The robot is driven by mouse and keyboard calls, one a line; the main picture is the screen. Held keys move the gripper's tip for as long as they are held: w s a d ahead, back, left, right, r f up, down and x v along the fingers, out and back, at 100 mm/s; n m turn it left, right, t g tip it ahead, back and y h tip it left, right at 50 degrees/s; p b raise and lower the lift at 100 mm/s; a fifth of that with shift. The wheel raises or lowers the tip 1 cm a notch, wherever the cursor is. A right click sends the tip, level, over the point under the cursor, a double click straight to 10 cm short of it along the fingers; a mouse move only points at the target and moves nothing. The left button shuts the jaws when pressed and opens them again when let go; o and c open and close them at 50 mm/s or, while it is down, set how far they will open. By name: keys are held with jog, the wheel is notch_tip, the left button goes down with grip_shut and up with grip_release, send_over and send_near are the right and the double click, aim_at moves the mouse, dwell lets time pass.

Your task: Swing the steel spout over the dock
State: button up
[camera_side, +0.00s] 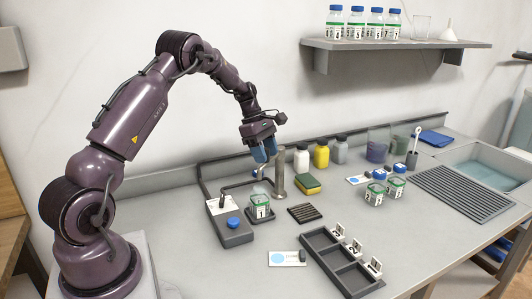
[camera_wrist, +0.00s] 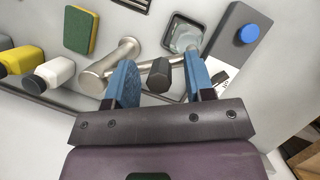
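The steel spout (camera_wrist: 146,67) runs sideways from the top of a steel post (camera_side: 280,172). In the wrist view the post (camera_wrist: 112,63) leans across the picture, left of my gripper (camera_wrist: 160,82). A dark knob (camera_wrist: 158,75) on the spout lies between my two blue fingers, with gaps visible on both sides. My gripper (camera_side: 264,152) is open, pointing down beside the post in the side view. The dock (camera_side: 262,216) holds a jar (camera_side: 261,204) labelled 1; the jar (camera_wrist: 186,38) also shows in the wrist view. The spout's outlet is partly hidden behind my fingers.
A grey box with a blue button (camera_side: 233,222) stands left of the dock. White (camera_side: 301,158) and yellow (camera_side: 321,154) bottles and a sponge (camera_side: 307,184) stand right of the post. A dark slotted tray (camera_side: 340,262) lies in front.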

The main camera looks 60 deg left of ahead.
jog(key=v, duration=1.3)
jog(key=shift+f, duration=0.1)
jog(key=s+d+r+m+t+y, duration=0.1)
jog(key=s+d+r+m, duration=0.1)
jog(key=s+d+m, duration=0.4)
jog(key=s+d+r+m+t+y, duration=0.1)
jog(key=s+d+m, duration=0.6)
jog(key=d, duration=0.8)
jog(key=s+d+r+m+t+y, duration=0.1)
jog(key=s+d+r+m, duration=0.2)
jog(key=s+d+m, duration=0.4)
jog(key=shift+d+m+y, duration=0.4)
jog(key=shift+d+m, duration=1.35)
jog(key=shift+m, duration=0.35)
